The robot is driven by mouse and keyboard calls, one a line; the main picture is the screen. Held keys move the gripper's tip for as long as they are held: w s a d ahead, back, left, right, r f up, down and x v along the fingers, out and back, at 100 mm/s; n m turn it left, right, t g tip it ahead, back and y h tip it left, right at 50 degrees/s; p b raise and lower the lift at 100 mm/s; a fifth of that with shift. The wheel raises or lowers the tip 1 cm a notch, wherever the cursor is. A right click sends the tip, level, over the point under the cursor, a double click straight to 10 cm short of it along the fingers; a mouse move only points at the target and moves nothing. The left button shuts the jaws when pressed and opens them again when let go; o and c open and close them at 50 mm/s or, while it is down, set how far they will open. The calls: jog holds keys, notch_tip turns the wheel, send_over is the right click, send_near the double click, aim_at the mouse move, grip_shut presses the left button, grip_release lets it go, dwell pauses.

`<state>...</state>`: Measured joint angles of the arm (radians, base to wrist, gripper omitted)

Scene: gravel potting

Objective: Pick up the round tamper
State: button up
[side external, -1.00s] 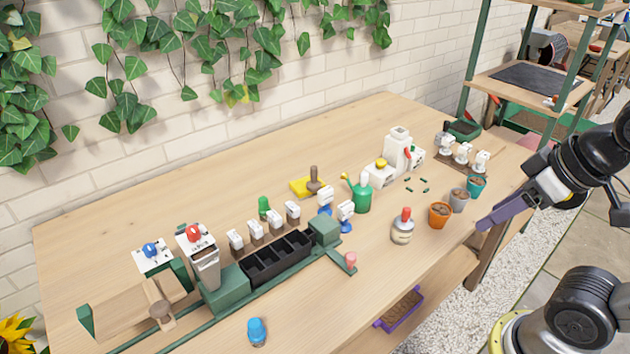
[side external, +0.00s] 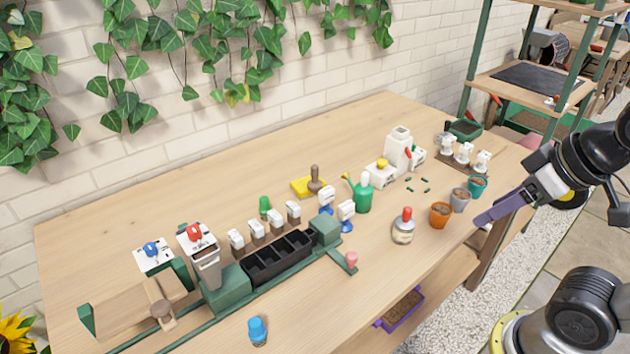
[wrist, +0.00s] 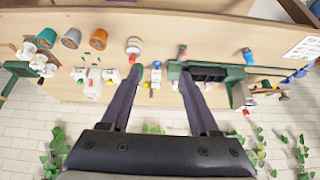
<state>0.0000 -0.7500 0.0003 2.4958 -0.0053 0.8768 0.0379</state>
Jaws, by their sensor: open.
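A tamper with a brown upright handle (side external: 314,178) stands on a yellow square pad (side external: 301,187) near the back middle of the bench in the side view; I take it to be the round tamper. Its lower end is hard to make out. My gripper (side external: 480,220) is at the bench's right front edge, well to the right of the tamper and apart from it. In the wrist view my gripper (wrist: 158,72) has its two purple fingers spread with nothing held between them. I cannot clearly make out the tamper there.
A green bottle (side external: 362,194), a white red-topped bottle (side external: 403,228) and several pots, including an orange pot (side external: 440,215), stand between my gripper and the tamper. A black tray (side external: 277,260) in a green holder lies to the left. The front middle of the bench is mostly clear.

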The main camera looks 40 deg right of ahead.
jog(key=w+d+r+m+t, duration=0.1)
jog(key=w+r+t, duration=0.1)
jog(key=w+r, duration=0.85)
jog(key=g+h, duration=0.1)
jog(key=g, duration=0.1)
send_over(312, 174)
jog(key=s, duration=0.5)
notch_tip(312, 174, down, 22)
jog(key=shift+m, duration=0.4)
jog(key=x, duration=0.7)
jog(key=shift+f, duration=0.25)
jog(key=shift+d+x, duration=0.2)
jog(key=shift+x, duration=2.65)
jog(key=shift+w+r, duration=0.1)
jog(key=shift+w, duration=0.05)
grip_shut()
